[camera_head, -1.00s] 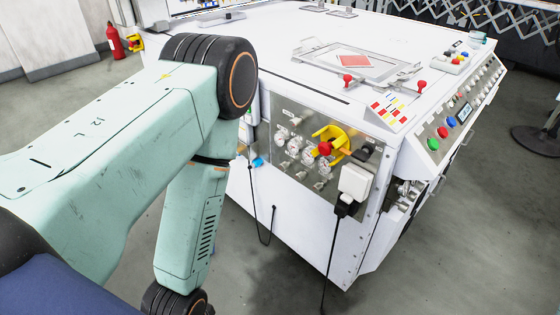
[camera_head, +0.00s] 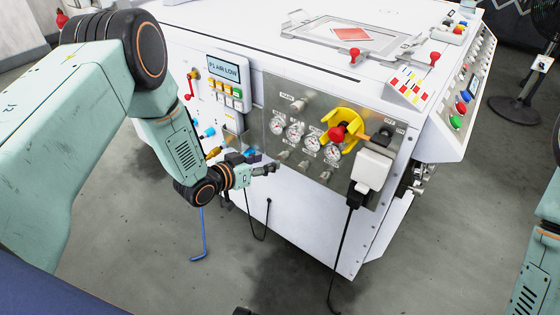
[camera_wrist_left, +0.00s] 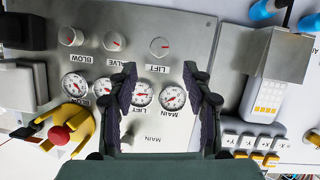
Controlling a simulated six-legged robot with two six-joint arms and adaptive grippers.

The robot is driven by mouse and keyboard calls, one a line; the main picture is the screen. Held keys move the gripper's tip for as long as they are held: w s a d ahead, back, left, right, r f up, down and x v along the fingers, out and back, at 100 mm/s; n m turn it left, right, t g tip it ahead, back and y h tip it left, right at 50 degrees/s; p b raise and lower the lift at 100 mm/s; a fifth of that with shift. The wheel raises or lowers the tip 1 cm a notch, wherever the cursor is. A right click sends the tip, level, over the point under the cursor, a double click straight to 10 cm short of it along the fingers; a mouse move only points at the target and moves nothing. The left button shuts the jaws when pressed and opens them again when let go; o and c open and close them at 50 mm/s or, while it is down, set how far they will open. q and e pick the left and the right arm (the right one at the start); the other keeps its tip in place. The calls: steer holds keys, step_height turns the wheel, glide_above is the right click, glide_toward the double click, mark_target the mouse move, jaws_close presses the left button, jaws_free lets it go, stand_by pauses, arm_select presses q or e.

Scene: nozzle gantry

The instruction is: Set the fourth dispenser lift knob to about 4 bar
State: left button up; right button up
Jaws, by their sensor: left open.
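The grey pneumatic panel (camera_head: 285,88) on the white machine's front carries a row of round gauges, with small knobs below. In the left wrist view the panel (camera_wrist_left: 205,50) appears upside down. There the knob by the LIFT label (camera_wrist_left: 159,47) shows beyond the fingertips, with a red pointer mark. The neighbouring lift gauge (camera_wrist_left: 141,94) has a red needle; its value is too small to read. My left gripper (camera_head: 270,168) is open and empty at the panel's lower left; its fingers (camera_wrist_left: 160,82) stand apart in the wrist view. My right gripper is out of view.
A yellow-guarded red switch (camera_head: 338,132) and a white plug (camera_head: 371,168) with hanging cable stick out right of the gauges. Left are a keypad box (camera_head: 228,82) and blue and brass fittings. Floor before the machine is mostly clear.

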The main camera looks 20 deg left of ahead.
mark_target(280, 158)
arm_select(q)
steer(key=b+x, duration=0.2)
steer(key=x, duration=0.4)
steer(key=shift+f, duration=0.2)
steer(key=shift+w+d+f+b, duration=0.15)
steer(key=shift+w+d+b, duration=0.05)
steer(key=shift+w+b, duration=0.15)
jaws_close()
